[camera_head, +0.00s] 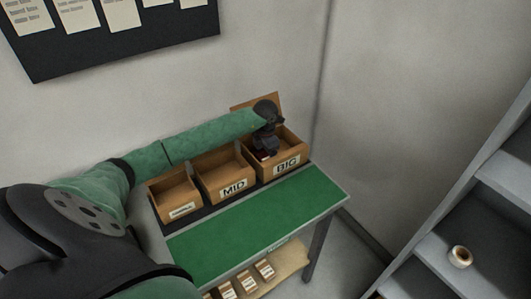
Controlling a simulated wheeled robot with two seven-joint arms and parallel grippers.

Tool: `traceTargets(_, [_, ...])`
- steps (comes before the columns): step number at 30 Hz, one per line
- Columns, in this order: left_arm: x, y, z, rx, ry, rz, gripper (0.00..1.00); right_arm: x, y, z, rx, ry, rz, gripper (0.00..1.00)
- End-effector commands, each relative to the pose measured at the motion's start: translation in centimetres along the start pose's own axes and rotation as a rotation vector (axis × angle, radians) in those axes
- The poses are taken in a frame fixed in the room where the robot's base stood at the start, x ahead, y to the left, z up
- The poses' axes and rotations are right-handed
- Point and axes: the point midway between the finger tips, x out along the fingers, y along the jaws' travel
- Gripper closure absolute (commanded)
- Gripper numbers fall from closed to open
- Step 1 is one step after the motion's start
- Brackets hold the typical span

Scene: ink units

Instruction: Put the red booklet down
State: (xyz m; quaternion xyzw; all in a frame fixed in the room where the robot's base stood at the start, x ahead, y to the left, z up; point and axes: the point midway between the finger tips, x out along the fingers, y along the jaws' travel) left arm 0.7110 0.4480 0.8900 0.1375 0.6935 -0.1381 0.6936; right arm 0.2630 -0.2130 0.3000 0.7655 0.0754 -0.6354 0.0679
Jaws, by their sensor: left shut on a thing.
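My left gripper (264,150) reaches down into the wooden box labelled BIG (288,167), at the right end of the row. It is shut on the red booklet (263,156), of which only a small dark red patch shows below the fingers. The gripper and the box walls hide the rest, so I cannot tell whether the booklet touches the box floor. My right gripper is not in view.
The MID box (234,187) and a smaller labelled box (181,208) stand to the left on the table with a green top (258,222). The green top is clear. Below is a shelf with small boxes (247,284). A grey rack (425,248) holding a roll (460,256) stands at right.

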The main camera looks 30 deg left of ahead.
Motion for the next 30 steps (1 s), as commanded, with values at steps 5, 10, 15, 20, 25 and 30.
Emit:
traceTargets(5, [0.1, 0.0, 0.0, 0.000, 0.000, 0.000, 0.46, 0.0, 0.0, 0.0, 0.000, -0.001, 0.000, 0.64])
traceTargets(10, [0.2, 0.0, 0.0, 0.000, 0.000, 0.000, 0.22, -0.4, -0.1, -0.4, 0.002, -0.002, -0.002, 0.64])
traceTargets(15, [0.2, 0.0, 0.0, 0.000, 0.000, 0.000, 0.14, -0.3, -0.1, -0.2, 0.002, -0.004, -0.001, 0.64])
traceTargets(20, [0.2, 0.0, 0.0, 0.000, 0.000, 0.000, 0.14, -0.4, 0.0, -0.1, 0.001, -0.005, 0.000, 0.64])
traceTargets(25, [-0.1, 0.0, 0.0, 0.000, 0.000, 0.000, 0.14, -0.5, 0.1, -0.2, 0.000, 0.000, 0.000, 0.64])
traceTargets(30, [-1.0, 0.1, 0.0, 0.000, 0.000, 0.001, 0.14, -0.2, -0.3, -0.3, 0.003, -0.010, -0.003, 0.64])
